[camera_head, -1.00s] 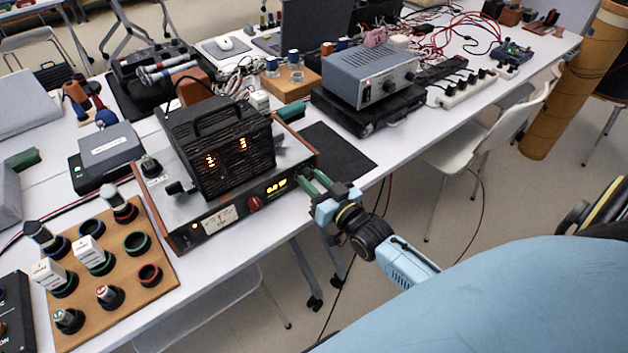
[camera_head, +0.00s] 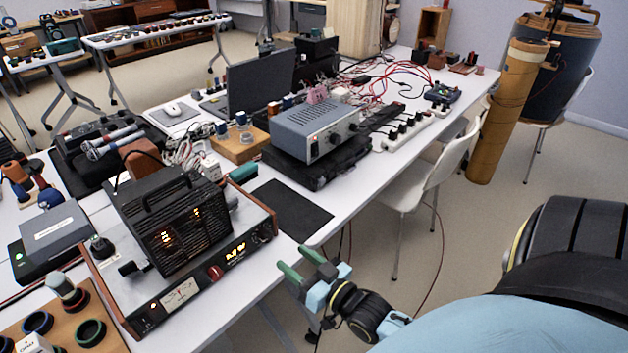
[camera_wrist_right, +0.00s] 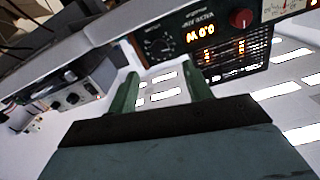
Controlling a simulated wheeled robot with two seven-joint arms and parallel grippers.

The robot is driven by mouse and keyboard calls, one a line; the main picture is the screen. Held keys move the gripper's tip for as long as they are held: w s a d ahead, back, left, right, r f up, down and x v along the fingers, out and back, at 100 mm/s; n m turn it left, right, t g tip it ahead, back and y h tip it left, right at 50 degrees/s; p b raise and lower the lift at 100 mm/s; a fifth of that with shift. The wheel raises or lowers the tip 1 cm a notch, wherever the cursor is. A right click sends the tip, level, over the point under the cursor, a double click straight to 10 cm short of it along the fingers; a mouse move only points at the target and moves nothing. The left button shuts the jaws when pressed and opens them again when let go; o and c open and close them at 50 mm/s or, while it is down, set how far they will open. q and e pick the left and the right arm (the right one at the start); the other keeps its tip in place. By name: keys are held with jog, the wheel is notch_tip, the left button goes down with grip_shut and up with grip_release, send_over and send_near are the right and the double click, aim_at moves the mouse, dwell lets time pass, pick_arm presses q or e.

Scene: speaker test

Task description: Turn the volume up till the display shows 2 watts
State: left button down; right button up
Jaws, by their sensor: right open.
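The amplifier (camera_head: 245,245) stands at the table's front edge, with a lit orange display (camera_head: 236,251) on its front panel. In the right wrist view the display (camera_wrist_right: 200,32) appears upside down and seems to read 0.0 W. A black knob (camera_head: 263,233) sits at the panel's right end; it also shows in the wrist view (camera_wrist_right: 157,46) with dial marks around it. My right gripper (camera_head: 295,262) is open and empty, its green fingers pointing at the panel but apart from the knob. It also shows in the wrist view (camera_wrist_right: 160,82). My left gripper is out of view.
A red knob (camera_head: 215,272) and a meter (camera_head: 180,294) share the front panel. A caged tube unit (camera_head: 180,225) sits on top. A black mat (camera_head: 290,208) lies right of the amplifier, and a grey device (camera_head: 315,128) stands behind it. Open floor lies before the table.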

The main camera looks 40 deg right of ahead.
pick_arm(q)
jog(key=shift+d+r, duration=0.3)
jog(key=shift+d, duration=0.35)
pick_arm(e)
jog(key=s, duration=0.5)
jog(key=shift+s+d, duration=0.1)
jog(key=shift+d, duration=0.15)
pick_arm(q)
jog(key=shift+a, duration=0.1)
